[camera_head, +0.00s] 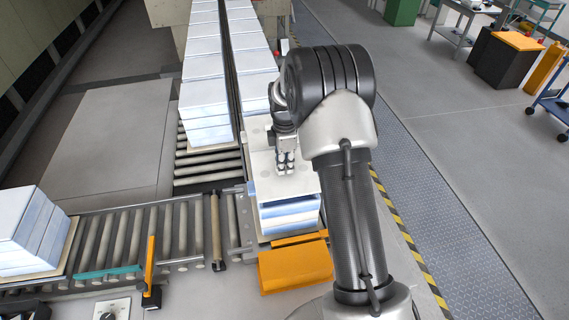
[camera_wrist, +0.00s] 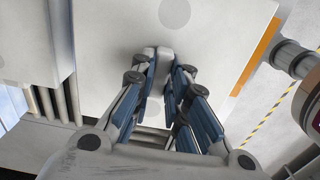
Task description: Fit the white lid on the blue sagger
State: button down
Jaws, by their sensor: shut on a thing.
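The white lid (camera_head: 262,186) is a flat pale plate with round spots, and it fills much of the wrist view (camera_wrist: 110,30). My gripper (camera_head: 285,165) is over the lid and shut on a small white grip on it, between the fingers in the wrist view (camera_wrist: 160,80). The blue sagger (camera_head: 290,220) is directly below the lid at the near end of the roller line, with its front side showing. A dark band shows under the lid's front edge. I cannot tell whether lid and sagger touch. My gripper and arm hide the lid's right part.
Stacked pale saggers stand in two rows (camera_head: 205,95) behind. Another stack (camera_head: 35,230) sits at the left on the roller conveyor (camera_head: 130,232). An orange block (camera_head: 295,267) lies just in front of the sagger. A striped floor edge (camera_head: 415,250) runs at the right.

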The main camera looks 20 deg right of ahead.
jog(key=shift+f, duration=0.1)
jog(key=shift+f+b, duration=0.95)
jog(key=shift+f, duration=0.35)
jog(key=shift+f+b, duration=0.45)
jog(key=shift+f, duration=0.2)
jog(key=c, duration=1.5)
grip_release()
jog(key=shift+s+f, duration=0.1)
notch_tip(320, 180, up, 12)
jog(key=shift+r, duration=0.1)
